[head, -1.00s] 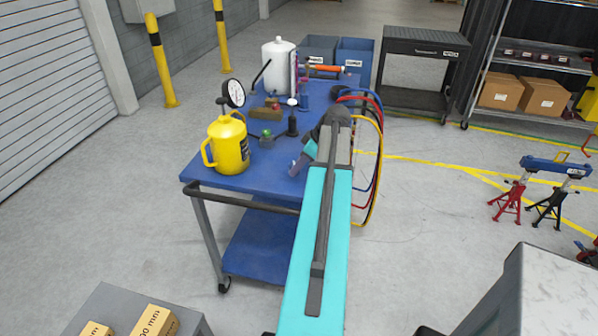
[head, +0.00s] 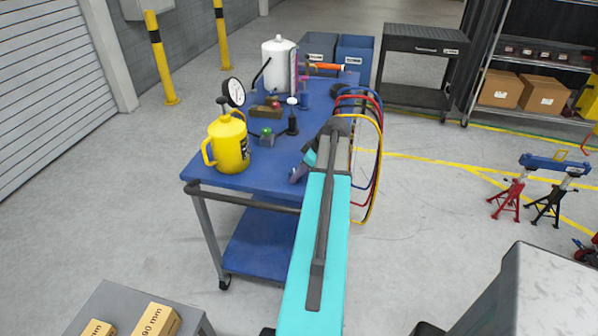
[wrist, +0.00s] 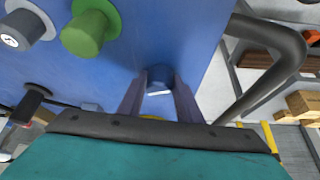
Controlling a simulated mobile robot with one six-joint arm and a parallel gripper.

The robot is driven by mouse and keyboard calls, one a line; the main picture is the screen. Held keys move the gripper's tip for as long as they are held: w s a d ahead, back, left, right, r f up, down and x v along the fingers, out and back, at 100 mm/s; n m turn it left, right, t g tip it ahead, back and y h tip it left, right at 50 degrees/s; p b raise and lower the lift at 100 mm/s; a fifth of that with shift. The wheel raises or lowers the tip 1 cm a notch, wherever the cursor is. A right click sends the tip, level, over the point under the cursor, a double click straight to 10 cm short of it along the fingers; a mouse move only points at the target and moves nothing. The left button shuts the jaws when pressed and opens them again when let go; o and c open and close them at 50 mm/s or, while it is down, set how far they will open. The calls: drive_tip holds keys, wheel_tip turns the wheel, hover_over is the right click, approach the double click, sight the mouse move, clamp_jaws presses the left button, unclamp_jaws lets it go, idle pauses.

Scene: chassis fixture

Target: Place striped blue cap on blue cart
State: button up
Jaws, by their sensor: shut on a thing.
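The blue cart (head: 262,180) has a blue top that also fills much of the wrist view (wrist: 190,45). My gripper (head: 297,175) is low over the cart's near right part, with my arm covering much of that side in the head view. In the wrist view my gripper (wrist: 159,98) has its two fingers on either side of a dark blue cap (wrist: 158,74) with a white stripe, and is shut on it. The cap is at or just above the cart top; I cannot tell whether it touches. In the head view the cap cannot be made out.
A yellow jug (head: 228,145), a dial gauge (head: 234,92) and a white canister (head: 279,62) stand on the cart. A green knob-like part (wrist: 90,27) and a grey one (wrist: 27,27) are near my gripper. Coloured hoses (head: 372,150) loop off the right edge. A dark handle (wrist: 275,65) borders the cart.

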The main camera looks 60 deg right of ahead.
drive_tip(key=shift+f, duration=0.15)
drive_tip(key=o, duration=1.2)
drive_tip(key=shift+c, duration=0.2)
drive_tip(key=shift+r, duration=0.2)
drive_tip(key=b+v, duration=0.3)
drive_tip(key=v, duration=0.9)
drive_tip(key=shift+s, duration=0.1)
